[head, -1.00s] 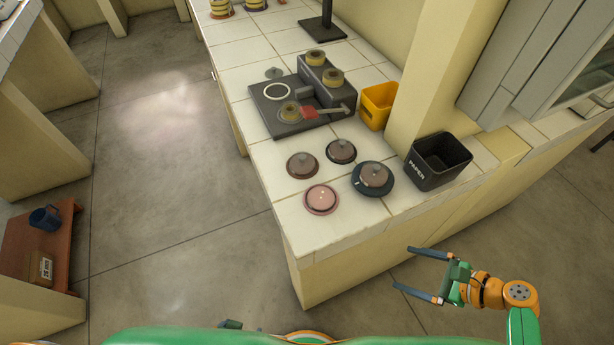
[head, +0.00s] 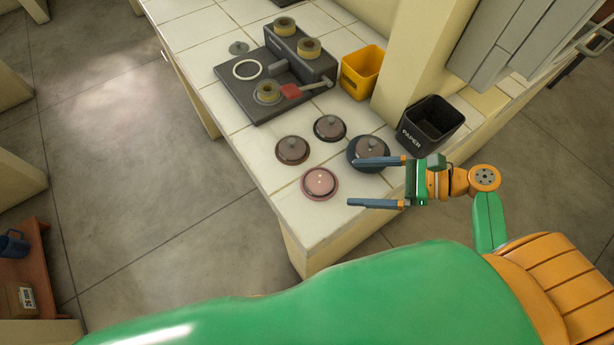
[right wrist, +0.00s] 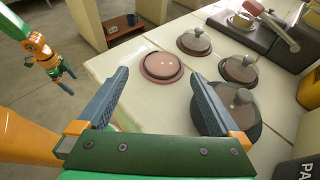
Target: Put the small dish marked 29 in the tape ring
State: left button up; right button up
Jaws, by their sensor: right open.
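Several small round dishes sit on the tiled counter, with no readable number on any of them. A pink one (head: 319,184) is nearest the front. Two brown knobbed ones (head: 292,150) (head: 329,128) stand behind it, and a larger knobbed one on a dark base (head: 369,148) is to the right. A white ring (head: 247,68) lies on the dark apparatus (head: 228,90). My right gripper (head: 366,182) is open and empty, beside the pink dish and partly over the dark-based one. My left gripper (right wrist: 63,73) shows in the right wrist view, small, away from the counter.
The apparatus carries several yellowish rolls (head: 284,27) and a red piece (head: 290,91). A yellow bin (head: 361,72) and a black paper bin (head: 430,123) stand right of it, by a cream pillar (head: 410,60). Counter tiles left of the dishes are clear.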

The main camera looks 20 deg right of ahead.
aim_at(320, 181)
jog(key=shift+w+a+f, duration=0.55)
jog(key=shift+a+f, duration=0.15)
jog(key=x, duration=0.6)
jog(key=shift+w+f, duration=0.1)
jog(key=shift+f, duration=0.1)
jog(key=shift+d, duration=0.15)
jog(key=shift+c, duration=0.4)
jog(key=c, duration=0.4)
jog(key=shift+r, duration=0.1)
jog(key=c, duration=0.9)
